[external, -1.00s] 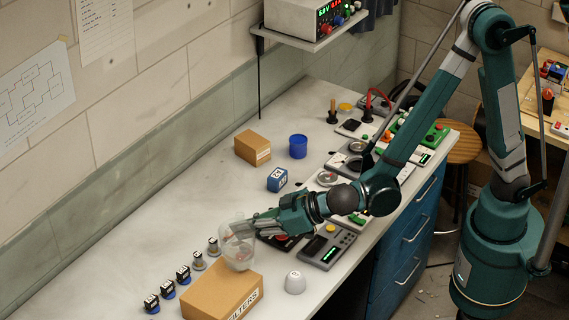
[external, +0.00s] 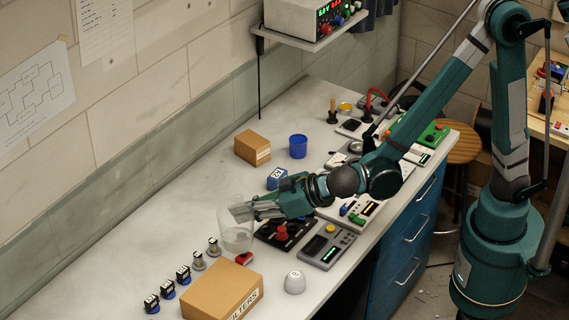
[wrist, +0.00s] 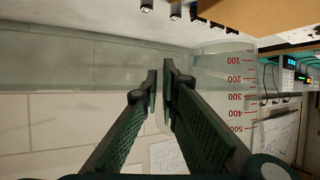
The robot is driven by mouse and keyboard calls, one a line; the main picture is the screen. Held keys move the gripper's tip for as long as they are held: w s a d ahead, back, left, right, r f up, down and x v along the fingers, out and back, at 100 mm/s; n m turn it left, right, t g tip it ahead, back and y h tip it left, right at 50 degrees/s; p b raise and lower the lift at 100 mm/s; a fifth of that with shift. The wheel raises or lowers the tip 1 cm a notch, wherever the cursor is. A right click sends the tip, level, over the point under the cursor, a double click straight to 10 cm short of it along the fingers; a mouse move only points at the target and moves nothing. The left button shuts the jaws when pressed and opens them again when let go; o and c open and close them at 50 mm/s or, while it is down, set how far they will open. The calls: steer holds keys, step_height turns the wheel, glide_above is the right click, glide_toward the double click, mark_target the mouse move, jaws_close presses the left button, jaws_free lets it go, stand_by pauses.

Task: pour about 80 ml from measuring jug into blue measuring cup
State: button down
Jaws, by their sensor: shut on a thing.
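The measuring jug (external: 236,238) is clear, with red volume marks that show in the wrist view (wrist: 238,92). It looks close to upright in the external view, with some clear liquid seemingly low inside. My gripper (external: 240,211) is shut on the jug at its right side; the fingers (wrist: 161,84) stand close together beside the marked wall in the wrist view. The exact grip point is hard to make out. The blue measuring cup (external: 298,147) stands upright on the bench farther back, to the upper right of the jug and apart from it.
A FILTERS box (external: 221,290) is in front of the jug, with a small red object (external: 243,258) nearby. A brown box (external: 253,148) and blue block (external: 277,178) stand near the cup. Devices (external: 327,246) fill the right edge.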

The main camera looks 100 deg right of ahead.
steer(key=s+d+m+g+h+b, duration=0.15)
steer(key=s+d, duration=0.35)
steer(key=d, duration=0.7)
steer(key=s+d+m+h+b, duration=0.15)
steer(key=s+d, duration=0.35)
steer(key=d, duration=0.8)
steer(key=s+d+m+g+h+b, duration=0.15)
steer(key=s+d, duration=0.35)
steer(key=d, duration=0.7)
steer(key=s+d+m+g+h+b, duration=0.1)
steer(key=s+d+m+b, duration=0.1)
steer(key=s+d, duration=1.15)
steer(key=s+d+m+g+h+b, duration=0.25)
steer(key=s+d, duration=0.75)
steer(key=s, duration=0.6)
steer(key=shift+t+y, duration=0.25)
steer(key=shift+y, duration=0.15)
steer(key=shift+s+a+f, duration=0.1)
steer(key=shift+s+f, duration=0.05)
steer(key=shift+f, duration=2.05)
steer(key=shift+s+f, duration=0.1)
steer(key=shift+f, duration=2.15)
steer(key=shift+s+a+f, duration=0.1)
steer(key=shift+s+f, duration=0.05)
steer(key=shift+f, duration=2.05)
steer(key=shift+w, duration=0.1)
